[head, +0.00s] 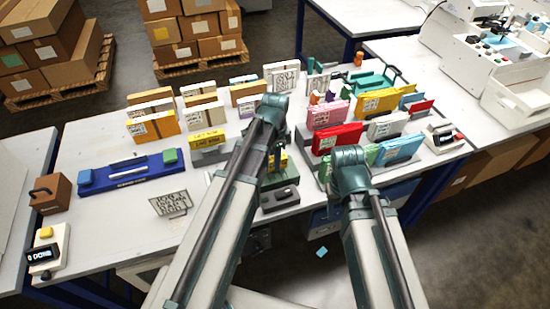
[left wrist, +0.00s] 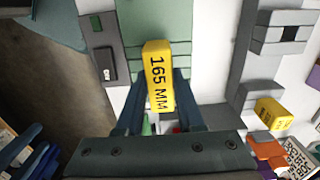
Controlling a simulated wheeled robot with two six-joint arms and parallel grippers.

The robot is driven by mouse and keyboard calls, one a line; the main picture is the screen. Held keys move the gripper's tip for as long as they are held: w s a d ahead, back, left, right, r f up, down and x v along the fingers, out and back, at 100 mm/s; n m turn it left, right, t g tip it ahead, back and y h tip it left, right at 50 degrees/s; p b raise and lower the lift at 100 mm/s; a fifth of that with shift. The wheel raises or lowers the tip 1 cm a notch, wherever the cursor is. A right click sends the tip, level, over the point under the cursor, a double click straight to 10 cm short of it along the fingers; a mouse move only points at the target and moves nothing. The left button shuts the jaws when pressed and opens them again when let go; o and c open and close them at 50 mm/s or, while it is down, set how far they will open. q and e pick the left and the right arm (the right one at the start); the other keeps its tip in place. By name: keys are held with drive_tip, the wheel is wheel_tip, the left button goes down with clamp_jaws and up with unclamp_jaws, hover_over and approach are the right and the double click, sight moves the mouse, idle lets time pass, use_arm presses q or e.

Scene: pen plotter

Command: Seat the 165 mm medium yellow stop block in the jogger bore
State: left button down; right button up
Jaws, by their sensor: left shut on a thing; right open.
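The yellow block marked 165 MM (left wrist: 158,78) is between the two fingers of my left gripper (left wrist: 152,108) in the left wrist view. The gripper is shut on it, and the block's label faces the camera. A green plate (left wrist: 195,25) with grey parts (left wrist: 104,62) lies beneath; I cannot tell whether the block touches it, and no bore shows clearly. In the head view my left gripper (head: 275,158) is mostly behind its own arm, with a bit of yellow beside it. My right gripper (head: 350,158) is over the right side of the table, its fingertips hidden.
Another yellow block (left wrist: 270,113) is by a grey holder (left wrist: 243,97). A grey block with a dark opening (left wrist: 288,35) is at upper right.

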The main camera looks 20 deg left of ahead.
use_arm(q)
drive_tip(key=shift+f+b, duration=0.8)
drive_tip(key=shift+f, duration=0.05)
drive_tip(key=shift+c, duration=2.2)
unclamp_jaws()
drive_tip(key=shift+r, duration=0.15)
wheel_tip(320, 180, up, 14)
drive_tip(key=p, duration=1.4)
drive_tip(key=shift+f, duration=0.2)
drive_tip(key=s+d+f+n+y+b, duration=0.1)
drive_tip(key=s+d+f+n+b, duration=0.1)
drive_tip(key=s+d+n, duration=0.5)
drive_tip(key=s+d, duration=0.3)
drive_tip(key=s, duration=0.4)
drive_tip(key=shift+s+d+f+b, duration=0.2)
drive_tip(key=shift+d+f+b, duration=0.05)
drive_tip(key=shift+b, duration=0.1)
